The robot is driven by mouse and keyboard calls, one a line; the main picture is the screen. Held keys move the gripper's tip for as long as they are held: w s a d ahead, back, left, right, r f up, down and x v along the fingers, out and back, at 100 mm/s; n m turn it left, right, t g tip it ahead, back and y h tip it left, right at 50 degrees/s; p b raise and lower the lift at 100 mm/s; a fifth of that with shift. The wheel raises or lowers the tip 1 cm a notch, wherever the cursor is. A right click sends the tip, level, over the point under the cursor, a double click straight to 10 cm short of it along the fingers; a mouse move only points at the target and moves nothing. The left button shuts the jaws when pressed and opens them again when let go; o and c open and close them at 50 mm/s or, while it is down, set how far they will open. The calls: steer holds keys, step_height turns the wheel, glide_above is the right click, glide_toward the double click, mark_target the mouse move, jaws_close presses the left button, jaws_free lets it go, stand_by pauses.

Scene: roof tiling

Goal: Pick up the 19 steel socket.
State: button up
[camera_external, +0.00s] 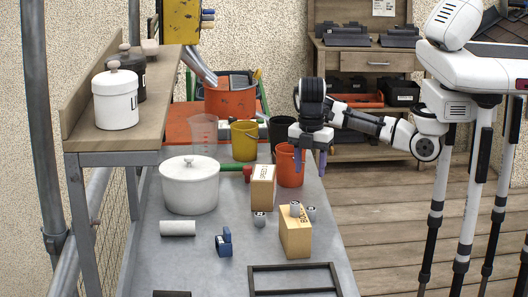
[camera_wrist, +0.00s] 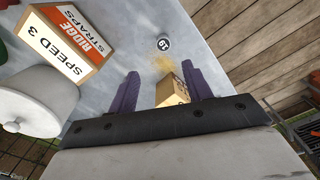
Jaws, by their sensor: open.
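Three small steel sockets show in the external view. One socket (camera_external: 259,219) stands on the grey bench, one (camera_external: 295,208) is on top of the tan box (camera_external: 296,237), and one (camera_external: 311,213) shows beside that box on the right. Their sizes are too small to read there. In the wrist view a round socket top (camera_wrist: 164,44) bears a two-digit mark that I cannot read surely. My gripper (camera_external: 311,166) is open and empty, pointing down above the bench, behind the tan box. In the wrist view its purple fingers (camera_wrist: 160,70) stand apart, with a tan box (camera_wrist: 171,91) between them.
A ridge straps box (camera_external: 263,188) stands left of my gripper; it also shows in the wrist view (camera_wrist: 72,45). An orange bucket (camera_external: 288,170) is close by my fingers. A white pot (camera_external: 189,186), blue clamp-like piece (camera_external: 224,243) and dark frame (camera_external: 295,267) are on the bench.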

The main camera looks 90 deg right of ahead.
glide_above(311, 208)
steer(key=f, duration=0.8)
steer(key=shift+w, duration=0.3)
steer(key=shift+s+a+f, duration=0.1)
steer(key=shift+s+f, duration=0.05)
steer(key=shift+f, duration=1.2)
steer(key=shift+s+a+f, duration=0.1)
steer(key=shift+f, duration=1.2)
steer(key=c, duration=1.1)
